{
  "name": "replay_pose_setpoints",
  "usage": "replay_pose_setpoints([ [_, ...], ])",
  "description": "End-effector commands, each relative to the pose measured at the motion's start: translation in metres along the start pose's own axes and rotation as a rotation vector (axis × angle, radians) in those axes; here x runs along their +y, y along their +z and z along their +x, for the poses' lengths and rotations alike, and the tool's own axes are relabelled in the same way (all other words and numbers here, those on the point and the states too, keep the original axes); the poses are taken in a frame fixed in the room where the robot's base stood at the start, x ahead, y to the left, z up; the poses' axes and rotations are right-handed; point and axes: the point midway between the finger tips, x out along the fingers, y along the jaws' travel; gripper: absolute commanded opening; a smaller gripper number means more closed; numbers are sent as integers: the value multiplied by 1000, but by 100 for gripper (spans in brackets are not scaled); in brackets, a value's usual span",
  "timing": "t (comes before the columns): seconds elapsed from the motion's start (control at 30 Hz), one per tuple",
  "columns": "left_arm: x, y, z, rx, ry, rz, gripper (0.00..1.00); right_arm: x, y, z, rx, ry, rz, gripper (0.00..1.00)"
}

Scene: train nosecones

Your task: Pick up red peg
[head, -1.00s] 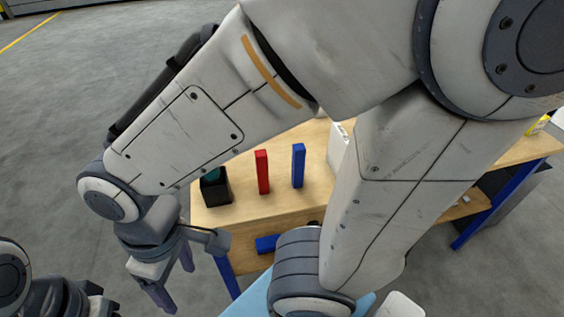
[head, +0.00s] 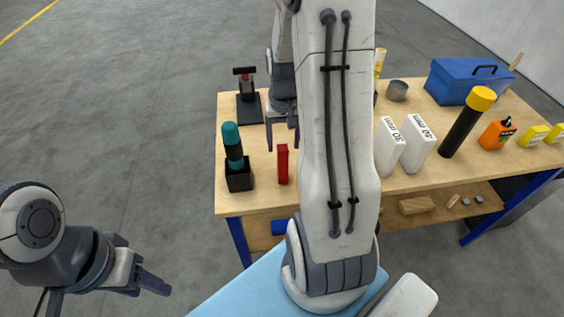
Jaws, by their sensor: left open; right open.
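The red peg (head: 283,165) stands upright on the wooden table (head: 262,198), near its front left part. My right gripper (head: 283,146) is open, its fingers pointing down, just beyond the top of the red peg in the picture. Whether its fingers straddle the peg or hang behind it I cannot tell. It holds nothing that I can see. My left gripper (head: 152,286) is open and empty, over the floor left of the table. The blue peg is out of sight, likely behind my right arm.
A black holder (head: 239,180) with a teal-topped cylinder (head: 233,140) stands left of the red peg. A black stand (head: 248,106) is behind. White bottles (head: 389,147), a yellow-capped black cylinder (head: 465,122), an orange bottle (head: 496,134) and a blue toolbox (head: 466,82) fill the right side.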

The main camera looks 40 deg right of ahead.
Motion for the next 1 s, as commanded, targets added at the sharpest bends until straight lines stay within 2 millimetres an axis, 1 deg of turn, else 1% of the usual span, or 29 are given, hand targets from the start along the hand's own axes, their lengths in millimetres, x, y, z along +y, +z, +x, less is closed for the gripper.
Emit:
replay_pose_setpoints([
  [0.03, 0, 0, -1, 0, 0, 0, 50, 0, 2, 10, -7, 0, 0, 72],
  [0.13, 0, 0, -3, 0, 0, 0, 50, 0, 1, 24, -5, 0, -1, 72],
  [0.2, 0, 0, -3, 0, 0, 0, 50, -1, 1, 32, -4, 0, -1, 72],
  [0.37, 0, 0, -6, 0, 0, 0, 50, -1, 2, 42, -4, 0, -2, 72],
  [0.57, 1, -1, -16, 0, 0, -1, 50, -2, 3, 67, -7, 0, -2, 72],
  [0.6, 1, -1, -16, 0, 0, -1, 50, -2, 2, 73, -6, 0, -2, 72],
  [0.7, 1, -1, -17, 0, 0, -1, 50, -2, 2, 84, -4, 0, -2, 72],
  [0.8, 1, -1, -17, 0, 0, -1, 50, -2, 1, 89, -1, 0, -2, 72],
  [1.0, 1, -1, -17, 0, 0, -1, 50, -2, 1, 89, 1, 0, -2, 72],
])
